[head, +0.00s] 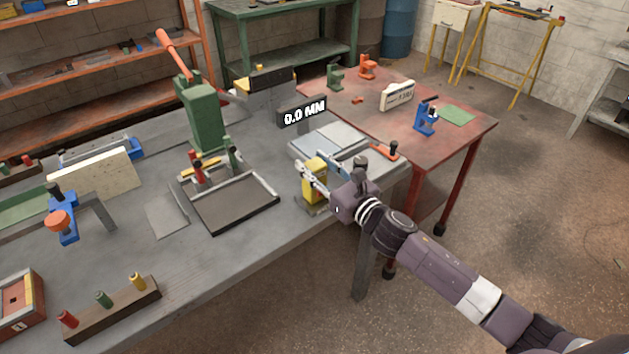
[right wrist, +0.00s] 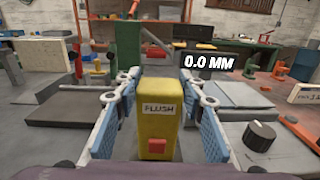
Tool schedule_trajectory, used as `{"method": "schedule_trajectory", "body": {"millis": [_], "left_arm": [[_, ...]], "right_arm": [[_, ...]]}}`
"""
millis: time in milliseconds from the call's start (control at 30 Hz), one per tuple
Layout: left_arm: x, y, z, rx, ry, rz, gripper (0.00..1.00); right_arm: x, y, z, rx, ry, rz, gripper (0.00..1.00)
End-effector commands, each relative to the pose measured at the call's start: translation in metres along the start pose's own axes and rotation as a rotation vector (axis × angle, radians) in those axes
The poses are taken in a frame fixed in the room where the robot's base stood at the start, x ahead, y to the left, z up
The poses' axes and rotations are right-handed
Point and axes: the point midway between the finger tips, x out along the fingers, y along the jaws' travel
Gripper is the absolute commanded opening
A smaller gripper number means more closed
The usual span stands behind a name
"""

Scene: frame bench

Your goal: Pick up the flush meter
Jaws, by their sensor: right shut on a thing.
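The flush meter is a yellow block (right wrist: 158,110) with a white "FLUSH" label and a red square button, upright between the fingers in the right wrist view. In the head view the yellow meter (head: 314,180) stands near the front right edge of the grey bench. My right gripper (head: 313,184) is shut on it, with blue-padded fingers (right wrist: 158,108) on both sides in the right wrist view. The meter appears at bench level; I cannot tell whether its base touches the bench. A dark display reading "0.0 MM" (head: 302,113) stands behind it. My left gripper is not in view.
A green press (head: 205,115) and a dark flat plate (head: 235,203) are left of the meter. Light grey plates (head: 335,139) lie behind it. A red table (head: 462,142) with small clamps adjoins the bench. A peg block (head: 112,308) sits at front left.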

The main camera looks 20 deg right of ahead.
Motion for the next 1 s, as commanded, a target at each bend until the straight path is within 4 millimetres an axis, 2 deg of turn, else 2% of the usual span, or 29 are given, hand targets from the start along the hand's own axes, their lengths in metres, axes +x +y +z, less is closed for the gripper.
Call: {"method": "schedule_trajectory", "body": {"millis": [33, 167, 467, 633, 767, 1000], "left_arm": [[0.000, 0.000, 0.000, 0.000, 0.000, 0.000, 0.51], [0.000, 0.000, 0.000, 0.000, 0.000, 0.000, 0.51], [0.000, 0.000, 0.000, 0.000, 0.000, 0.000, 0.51], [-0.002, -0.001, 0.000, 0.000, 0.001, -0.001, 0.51], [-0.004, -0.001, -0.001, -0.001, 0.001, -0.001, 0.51], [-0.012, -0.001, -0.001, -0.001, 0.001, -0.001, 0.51]], "right_arm": [[0.000, 0.000, 0.000, 0.000, 0.000, 0.000, 0.14], [0.000, 0.000, 0.000, 0.000, 0.001, 0.000, 0.00], [0.000, 0.000, 0.002, -0.001, -0.001, 0.000, 0.00], [0.001, -0.001, 0.013, -0.004, -0.003, 0.001, 0.00], [0.000, 0.000, 0.035, -0.008, -0.005, 0.002, 0.00], [0.000, -0.001, 0.110, -0.010, -0.009, 0.002, 0.00]]}}
